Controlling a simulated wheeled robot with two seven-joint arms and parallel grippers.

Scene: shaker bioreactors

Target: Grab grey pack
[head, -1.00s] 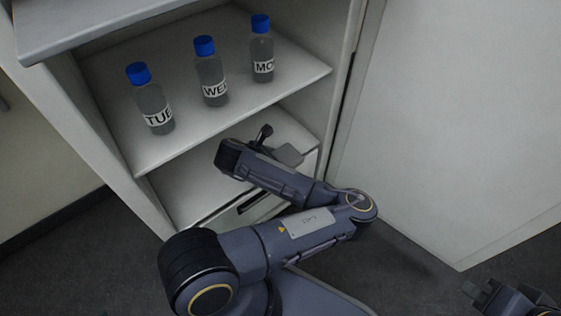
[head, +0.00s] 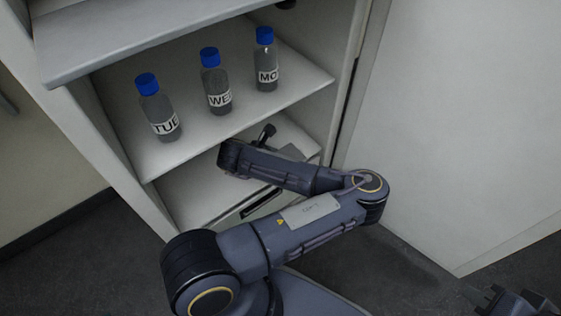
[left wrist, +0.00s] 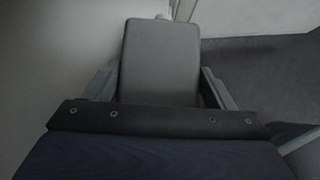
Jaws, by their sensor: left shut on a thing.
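The grey pack (left wrist: 160,60) lies flat between the two fingers of my left gripper (left wrist: 160,92) in the left wrist view. The fingers press on its left and right sides, so the gripper is shut on it. In the head view a corner of the pack (head: 291,152) shows on the lower shelf level, with my left arm hiding most of it and the gripper's fingers. My right gripper (head: 484,297) is at the lower right edge, partly cut off, away from the cabinet. Its fingers look apart, with nothing between them.
Three blue-capped bottles, labelled TUE (head: 160,110), WED (head: 215,85) and MO (head: 266,62), stand on the shelf (head: 180,155) just above. The lower shelf (head: 190,190) is close below my left arm. An open white door (head: 460,130) stands to the right.

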